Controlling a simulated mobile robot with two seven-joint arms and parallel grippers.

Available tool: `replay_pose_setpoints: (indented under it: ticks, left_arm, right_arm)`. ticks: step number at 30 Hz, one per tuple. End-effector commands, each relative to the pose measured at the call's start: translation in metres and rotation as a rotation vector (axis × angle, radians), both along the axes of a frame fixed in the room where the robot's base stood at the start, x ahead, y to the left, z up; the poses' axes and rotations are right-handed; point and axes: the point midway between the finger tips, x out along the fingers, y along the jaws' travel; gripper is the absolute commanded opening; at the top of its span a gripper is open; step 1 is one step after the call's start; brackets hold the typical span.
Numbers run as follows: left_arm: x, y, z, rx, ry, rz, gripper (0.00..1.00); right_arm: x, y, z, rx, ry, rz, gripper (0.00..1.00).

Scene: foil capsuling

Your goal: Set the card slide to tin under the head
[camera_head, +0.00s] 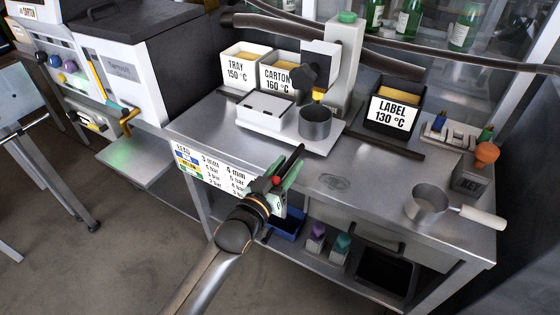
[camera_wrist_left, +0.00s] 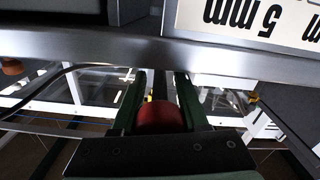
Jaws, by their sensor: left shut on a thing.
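The card (camera_head: 212,166) hangs on the bench's front edge, with coloured labels at its left and columns of mm and bar values; its small words are hard to read. Part of it shows upside down in the left wrist view (camera_wrist_left: 250,22). My left gripper (camera_head: 279,178), with green fingers, is right of the card at the bench edge, shut on a red knob (camera_wrist_left: 160,117). Whether this knob belongs to the card slide, and where the slide stands, I cannot tell. The head (camera_head: 320,60) is on a white stand above a grey cup (camera_head: 315,122). My right gripper is not seen.
A white box (camera_head: 265,108) sits beside the cup. TRAY (camera_head: 238,72), CARTON (camera_head: 278,76) and LABEL (camera_head: 393,108) bins stand behind. A saucepan (camera_head: 428,206) and an orange knob (camera_head: 486,153) are at the right. The bench's front middle is mostly clear.

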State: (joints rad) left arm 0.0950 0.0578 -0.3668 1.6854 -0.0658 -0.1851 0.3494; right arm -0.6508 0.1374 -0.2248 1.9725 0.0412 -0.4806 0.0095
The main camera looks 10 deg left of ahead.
Motion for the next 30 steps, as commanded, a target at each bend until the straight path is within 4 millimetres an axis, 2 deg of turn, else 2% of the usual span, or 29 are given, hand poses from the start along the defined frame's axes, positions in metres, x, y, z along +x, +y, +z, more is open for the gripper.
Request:
replay_pose_setpoints:
  ticks: [10, 11, 18, 26, 30]
  left_arm:
    - [0.0000, -0.0006, 0.0006, 0.003, -0.003, 0.000, 0.00]
    - [0.0000, -0.0006, 0.0006, 0.003, -0.003, 0.000, 0.47]
    - [0.0001, -0.0004, 0.0005, 0.001, -0.003, 0.000, 0.74]
    - [-0.0007, 0.0001, 0.0001, 0.001, -0.001, 0.001, 0.74]
    - [-0.0098, 0.0036, -0.0005, 0.002, 0.000, 0.001, 0.74]
  right_arm:
    - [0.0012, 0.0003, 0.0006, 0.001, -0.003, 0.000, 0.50]
    - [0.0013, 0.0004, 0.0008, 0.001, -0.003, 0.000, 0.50]
    - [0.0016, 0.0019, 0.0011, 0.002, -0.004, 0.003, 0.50]
    - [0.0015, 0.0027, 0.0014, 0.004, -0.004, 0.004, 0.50]
    - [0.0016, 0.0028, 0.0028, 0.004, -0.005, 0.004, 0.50]
